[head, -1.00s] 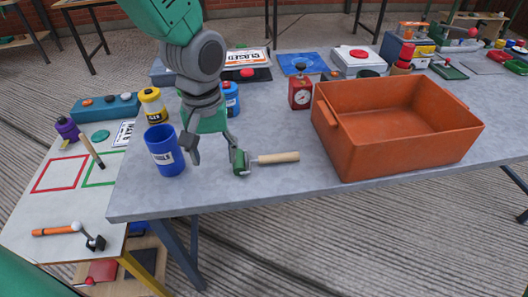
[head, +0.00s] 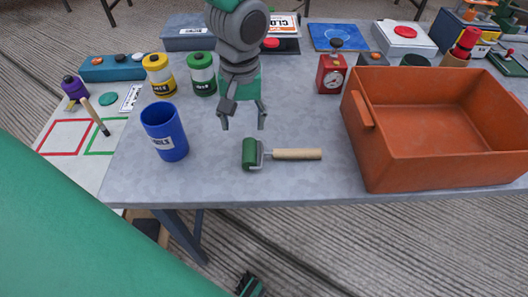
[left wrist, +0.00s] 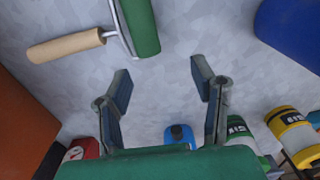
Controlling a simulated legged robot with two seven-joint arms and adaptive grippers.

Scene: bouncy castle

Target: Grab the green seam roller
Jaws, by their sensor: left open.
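The green seam roller (head: 250,154) lies on the grey table near its front edge, its wooden handle (head: 297,154) pointing right. My left gripper (head: 243,122) is open and empty, just behind the roller's green head in the head view, fingers pointing down. The left wrist view shows its spread fingers (left wrist: 163,82) with bare tabletop between them. There the roller's green head (left wrist: 140,25) and wooden handle (left wrist: 66,45) lie beyond the fingertips, apart from them.
A blue cup (head: 164,132) stands left of the roller. An orange bin (head: 440,160) stands close to the right of its handle. Tabletop around the roller is clear.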

